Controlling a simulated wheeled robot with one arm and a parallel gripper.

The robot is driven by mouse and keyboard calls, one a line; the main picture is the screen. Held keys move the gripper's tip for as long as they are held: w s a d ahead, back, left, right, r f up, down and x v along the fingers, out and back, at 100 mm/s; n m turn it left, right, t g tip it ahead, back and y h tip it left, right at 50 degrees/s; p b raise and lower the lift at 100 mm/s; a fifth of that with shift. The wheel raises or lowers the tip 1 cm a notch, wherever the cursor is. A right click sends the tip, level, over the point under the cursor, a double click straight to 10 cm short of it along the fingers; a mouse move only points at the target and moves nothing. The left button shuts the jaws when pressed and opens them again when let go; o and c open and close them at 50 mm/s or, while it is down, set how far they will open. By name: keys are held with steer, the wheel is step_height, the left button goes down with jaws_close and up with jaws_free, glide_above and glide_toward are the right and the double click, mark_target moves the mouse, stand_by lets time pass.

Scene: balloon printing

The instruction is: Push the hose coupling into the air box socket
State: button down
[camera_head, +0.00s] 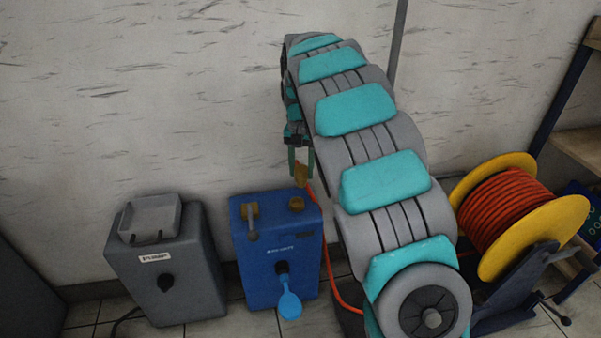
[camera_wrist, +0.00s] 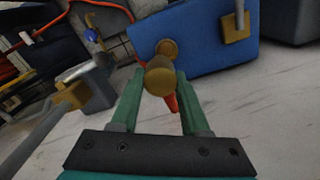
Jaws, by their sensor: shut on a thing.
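The air box is the blue box (camera_head: 275,245) on the floor against the wall. Its round brass socket (camera_head: 297,203) is on the top at the right. My gripper (camera_head: 299,168) is above that socket, shut on the brass hose coupling (camera_head: 300,176). In the wrist view the coupling (camera_wrist: 160,80) sits between the green fingers, with the orange-red hose end (camera_wrist: 171,103) below it. The socket (camera_wrist: 166,48) shows just beyond the coupling on the blue box (camera_wrist: 205,45). The coupling appears apart from the socket in the head view; the exact gap is hard to judge.
A brass fitting with a lever (camera_head: 252,215) stands on the box top at the left. A light blue balloon (camera_head: 289,305) hangs on its front. A grey pump (camera_head: 165,265) stands left. The orange hose (camera_head: 335,285) runs down behind my arm; a yellow reel (camera_head: 510,215) stands right.

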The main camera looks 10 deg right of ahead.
mark_target(297, 185)
steer(key=shift+w+a+r, duration=0.25)
steer(key=shift+w+a, duration=0.05)
steer(key=shift+a, duration=0.1)
steer(key=shift+w+a+f, duration=0.1)
steer(key=shift+a+f, duration=0.05)
steer(key=shift+a, duration=0.1)
steer(key=shift+f+b, duration=1.15)
steer(key=shift+f, duration=2)
steer(key=shift+f, duration=1.3)
stand_by(0.3)
steer(key=shift+c, duration=1.6)
jaws_free()
steer(key=shift+r, duration=0.1)
